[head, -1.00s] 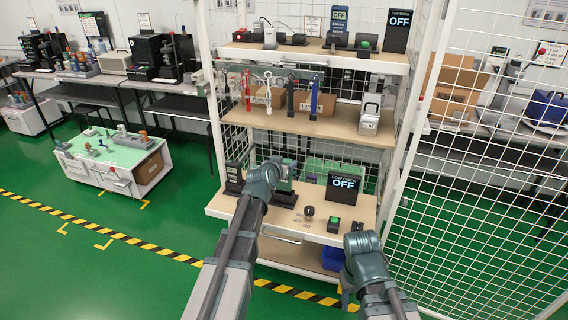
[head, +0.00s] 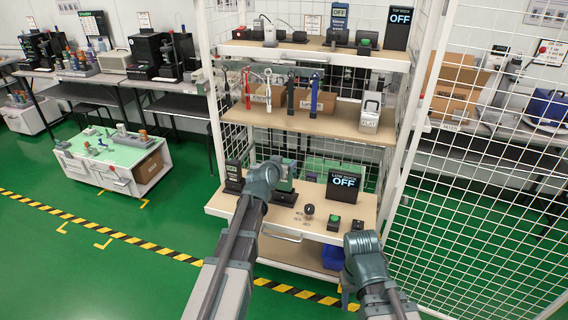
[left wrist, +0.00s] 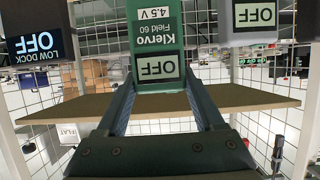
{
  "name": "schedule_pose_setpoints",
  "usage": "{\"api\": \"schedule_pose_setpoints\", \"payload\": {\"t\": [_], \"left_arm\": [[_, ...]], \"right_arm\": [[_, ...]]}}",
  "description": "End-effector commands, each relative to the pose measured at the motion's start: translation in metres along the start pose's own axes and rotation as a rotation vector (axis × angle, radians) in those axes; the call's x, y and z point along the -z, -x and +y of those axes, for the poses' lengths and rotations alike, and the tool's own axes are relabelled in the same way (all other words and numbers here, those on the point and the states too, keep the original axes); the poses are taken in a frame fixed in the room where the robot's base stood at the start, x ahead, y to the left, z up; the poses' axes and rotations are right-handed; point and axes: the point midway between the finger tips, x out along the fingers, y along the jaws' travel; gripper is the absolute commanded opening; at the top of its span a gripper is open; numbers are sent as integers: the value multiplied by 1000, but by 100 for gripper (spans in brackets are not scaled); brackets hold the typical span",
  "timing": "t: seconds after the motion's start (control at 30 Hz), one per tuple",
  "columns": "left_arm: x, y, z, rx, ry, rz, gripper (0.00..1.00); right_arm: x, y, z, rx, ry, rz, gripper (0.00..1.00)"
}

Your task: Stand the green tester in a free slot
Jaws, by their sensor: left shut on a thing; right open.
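The green tester (left wrist: 156,30) fills the top middle of the left wrist view, with a screen reading OFF and the label "Klervo Field 60 4.5 V". My left gripper (left wrist: 158,84) is shut on it, one finger on each side. In the head view the tester (head: 286,172) is small and partly behind my left gripper (head: 280,184), above the lower shelf board. A dark tester (head: 233,173) stands to its left. The LOW DOCK display (head: 344,181) reads OFF to its right. The tester's far end and the slots are hidden. My right gripper (head: 348,278) is low in front of the shelf, its fingertips unclear.
On the lower shelf (head: 375,205) a black knob (head: 308,210) and a green-topped block (head: 333,223) stand near the front. The middle shelf (head: 345,130) above holds hanging tools and a grey case (head: 370,112). A white upright and mesh panel (head: 470,200) close the right side.

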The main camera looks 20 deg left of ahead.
Motion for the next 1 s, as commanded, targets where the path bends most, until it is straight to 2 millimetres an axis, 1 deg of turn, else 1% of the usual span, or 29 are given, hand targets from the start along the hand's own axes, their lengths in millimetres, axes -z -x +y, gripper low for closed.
{"api": "schedule_pose_setpoints", "payload": {"t": [1.0], "left_arm": [[-24, -10, 0, 0, 0, 0, 0]], "right_arm": [[2, -25, -2, 0, 0, 0, 50]]}}
